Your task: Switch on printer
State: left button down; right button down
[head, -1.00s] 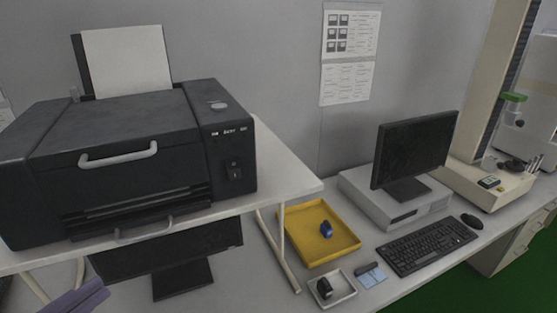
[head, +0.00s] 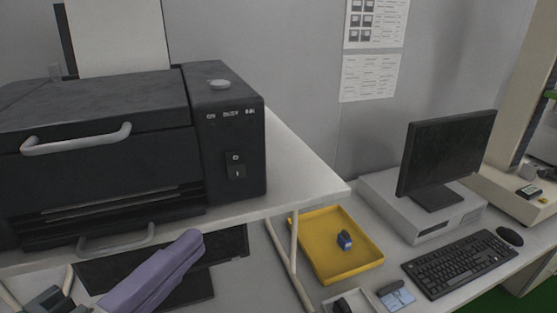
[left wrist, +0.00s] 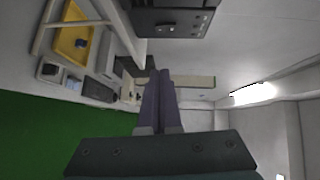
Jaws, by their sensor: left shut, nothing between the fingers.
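The black printer (head: 95,165) stands on a white raised shelf at the left of the head view. Its right front panel carries a rocker switch (head: 236,165) marked 0 and I, below a row of small labels. A round button (head: 220,84) sits on its top. My left gripper (head: 190,243), with purple fingers, is in front of and below the printer, left of the switch and apart from it. It is shut and empty. In the left wrist view, the shut fingers (left wrist: 160,75) point toward the room, with the printer (left wrist: 175,20) at the top. My right gripper is not in view.
The white shelf (head: 310,185) has an edge and leg right of the printer. Below are a yellow tray (head: 345,268) with a blue object, a dark monitor under the shelf, and a keyboard (head: 460,262). A monitor (head: 445,155) stands at right.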

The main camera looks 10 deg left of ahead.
pick_arm(q)
jog(key=p, duration=0.2)
send_near(245, 175)
jog(key=w+d, duration=0.3)
jog(key=shift+w+a+f+p, duration=0.1)
jog(key=shift+w+a+p, duration=0.15)
jog(key=shift+w+a, duration=0.35)
jog(key=shift+w+a+f+p, duration=0.15)
jog(key=shift+w+a+p, duration=0.15)
jog(key=shift+w, duration=0.45)
